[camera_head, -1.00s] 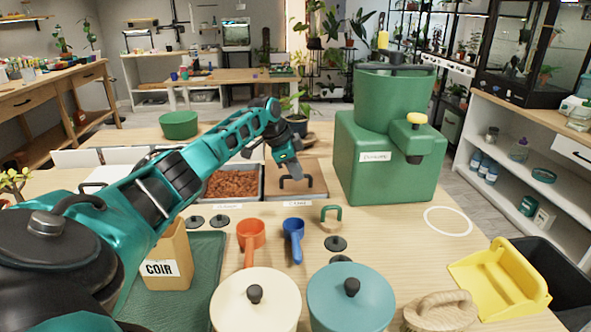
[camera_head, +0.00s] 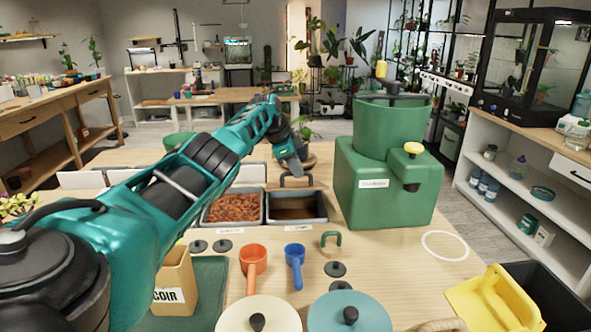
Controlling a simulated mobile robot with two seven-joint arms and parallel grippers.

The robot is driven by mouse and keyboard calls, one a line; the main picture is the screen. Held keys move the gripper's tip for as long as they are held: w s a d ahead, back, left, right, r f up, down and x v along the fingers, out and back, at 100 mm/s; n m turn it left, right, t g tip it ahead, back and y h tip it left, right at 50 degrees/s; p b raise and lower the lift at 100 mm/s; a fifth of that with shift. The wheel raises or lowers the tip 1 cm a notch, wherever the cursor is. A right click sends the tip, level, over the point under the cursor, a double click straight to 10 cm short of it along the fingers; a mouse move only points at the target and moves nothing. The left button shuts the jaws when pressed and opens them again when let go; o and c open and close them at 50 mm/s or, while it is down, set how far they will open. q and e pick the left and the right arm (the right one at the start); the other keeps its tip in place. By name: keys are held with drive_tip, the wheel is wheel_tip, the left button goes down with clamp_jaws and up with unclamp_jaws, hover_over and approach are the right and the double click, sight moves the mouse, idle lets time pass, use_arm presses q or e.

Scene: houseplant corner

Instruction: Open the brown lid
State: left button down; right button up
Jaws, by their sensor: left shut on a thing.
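The brown lid (camera_head: 311,182) stands tilted up at the back edge of the right-hand bin (camera_head: 297,220), and its dark handle (camera_head: 296,181) faces me. The bin under it is uncovered and shows dark brown contents. My left gripper (camera_head: 293,173) reaches over from the left and is shut on the lid's handle; its fingertips are small and partly hidden in the head view. My right gripper is out of view.
A bin of reddish-brown chips (camera_head: 233,208) sits just left of the open bin. A green machine (camera_head: 388,185) stands close on the right. Orange (camera_head: 253,262) and blue (camera_head: 294,258) scoops lie in front.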

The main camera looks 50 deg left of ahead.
use_arm(q)
drive_tip(key=shift+a+f, duration=0.2)
drive_tip(key=c, duration=1.5)
unclamp_jaws()
drive_tip(key=shift+c, duration=0.2)
drive_tip(key=shift+o, duration=0.7)
drive_tip(key=shift+w+a+f, duration=0.1)
drive_tip(key=shift+w+f, duration=0.05)
drive_tip(key=shift+f, duration=0.1)
drive_tip(key=shift+o, duration=1.3)
drive_tip(key=shift+r, duration=0.15)
drive_tip(key=p+v, duration=0.1)
drive_tip(key=v, duration=1.1)
drive_tip(key=shift+s+r, duration=0.2)
drive_tip(key=shift+r, duration=0.15)
drive_tip(key=shift+s, duration=0.1)
